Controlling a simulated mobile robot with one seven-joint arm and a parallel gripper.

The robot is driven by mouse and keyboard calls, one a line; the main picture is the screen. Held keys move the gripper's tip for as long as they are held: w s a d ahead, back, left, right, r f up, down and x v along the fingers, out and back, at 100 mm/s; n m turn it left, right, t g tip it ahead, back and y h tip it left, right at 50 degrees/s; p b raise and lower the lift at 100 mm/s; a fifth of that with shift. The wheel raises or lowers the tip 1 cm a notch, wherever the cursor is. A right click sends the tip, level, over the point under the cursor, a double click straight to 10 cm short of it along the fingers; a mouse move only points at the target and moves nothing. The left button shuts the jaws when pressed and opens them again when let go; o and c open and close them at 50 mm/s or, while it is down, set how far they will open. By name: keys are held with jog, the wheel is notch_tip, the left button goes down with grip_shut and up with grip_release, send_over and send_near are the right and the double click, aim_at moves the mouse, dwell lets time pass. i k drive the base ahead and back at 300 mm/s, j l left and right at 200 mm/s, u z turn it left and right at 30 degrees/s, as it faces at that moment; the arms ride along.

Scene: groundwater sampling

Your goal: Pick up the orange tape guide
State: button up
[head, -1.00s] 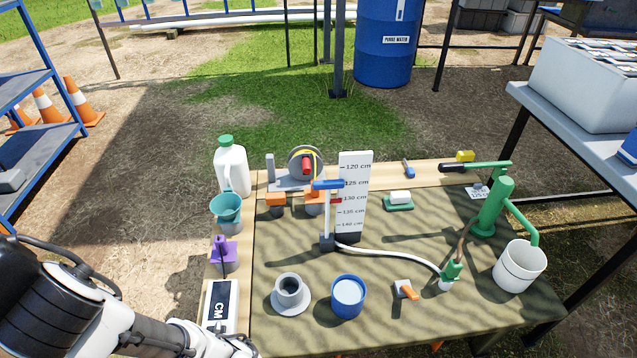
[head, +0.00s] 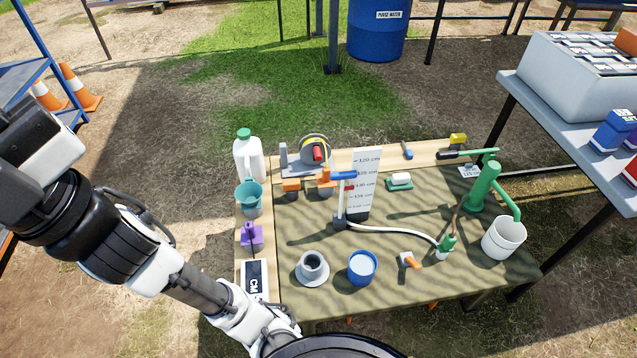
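Two orange block-like pieces stand near the tape reel (head: 314,151) at the back left of the table. One is the left orange piece (head: 291,184); the other is the right orange piece (head: 325,180), partly behind the blue bar of a white stand. A small orange and white piece (head: 409,260) lies at the table's front. I cannot tell for sure which of these is the tape guide. My arm comes in from the left and reaches the bottom edge, in front of the table. My gripper's fingers are not in view.
A white level board (head: 365,182) and a white stand with a hose (head: 341,205) are beside the orange pieces. A white jug (head: 248,160), teal funnel (head: 249,194), grey cup (head: 312,266) and blue container (head: 362,266) stand around. A green pump (head: 484,186) is at right.

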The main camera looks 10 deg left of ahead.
aim_at(324, 180)
jog(key=k+j+z, duration=0.1)
jog(key=j, duration=0.25)
jog(key=j+z, duration=0.1)
jog(key=j, duration=0.2)
jog(key=k+j+z, duration=0.1)
jog(key=j, duration=0.2)
jog(key=j+z, duration=0.2)
jog(key=j, duration=0.3)
jog(key=k+j+z, duration=0.15)
jog(key=j, duration=0.35)
jog(key=i+j+z, duration=0.2)
jog(key=j, duration=0.3)
jog(key=j+z, duration=0.2)
jog(key=j, duration=0.25)
jog(key=i+j+z, duration=0.1)
jog(key=j, duration=0.25)
jog(key=i+j+z, duration=0.1)
jog(key=i+j, duration=0.2)
jog(key=j, duration=0.1)
